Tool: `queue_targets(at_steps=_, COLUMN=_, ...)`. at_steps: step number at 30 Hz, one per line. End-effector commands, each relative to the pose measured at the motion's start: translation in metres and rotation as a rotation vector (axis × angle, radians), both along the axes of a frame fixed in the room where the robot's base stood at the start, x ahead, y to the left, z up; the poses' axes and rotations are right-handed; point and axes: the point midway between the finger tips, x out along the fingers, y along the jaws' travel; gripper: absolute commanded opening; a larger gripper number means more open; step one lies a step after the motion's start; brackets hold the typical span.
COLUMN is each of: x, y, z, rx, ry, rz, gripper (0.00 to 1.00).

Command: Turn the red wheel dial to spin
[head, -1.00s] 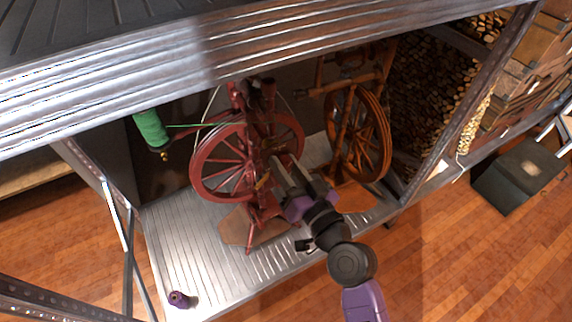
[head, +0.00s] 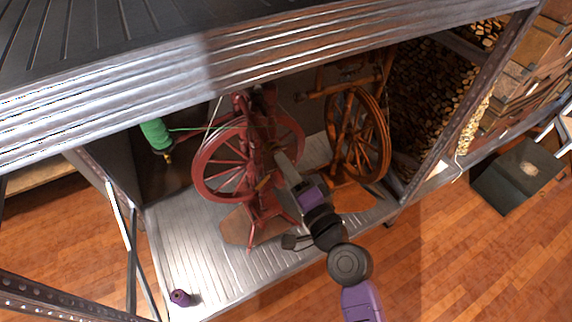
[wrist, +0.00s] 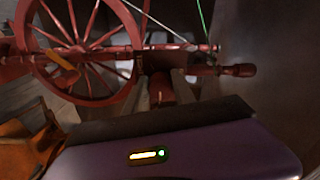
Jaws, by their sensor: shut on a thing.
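A red spinning wheel (head: 240,165) with a large spoked wheel stands on the ribbed metal shelf. My gripper (head: 277,155) reaches in from the lower right, at the right side of the red wheel's frame. In the wrist view, my gripper (wrist: 165,88) has its fingers on either side of a short red knob-like part, the red wheel dial (wrist: 160,92), and is shut on it. The gripper body hides part of this dial in the head view. The spoked wheel also shows at the left of the wrist view (wrist: 85,55).
A brown wooden spinning wheel (head: 358,135) stands close on the right. A green spool (head: 155,134) hangs at the left with a thread to the red wheel. A purple spool (head: 180,297) lies at the shelf's front left. The metal roof edge (head: 250,60) runs above.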

Motion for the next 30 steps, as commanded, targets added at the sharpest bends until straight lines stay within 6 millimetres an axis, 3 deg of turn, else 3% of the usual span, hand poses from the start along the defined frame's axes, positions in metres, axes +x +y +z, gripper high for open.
queue_targets(at_steps=15, x=0.0001, y=-0.0010, z=0.0005, rx=0.331, ry=0.225, rz=-0.002, gripper=0.00)
queue_targets(at_steps=30, x=0.0002, y=-0.0013, z=-0.0002, rx=0.428, ry=0.291, rz=-0.003, gripper=0.00)
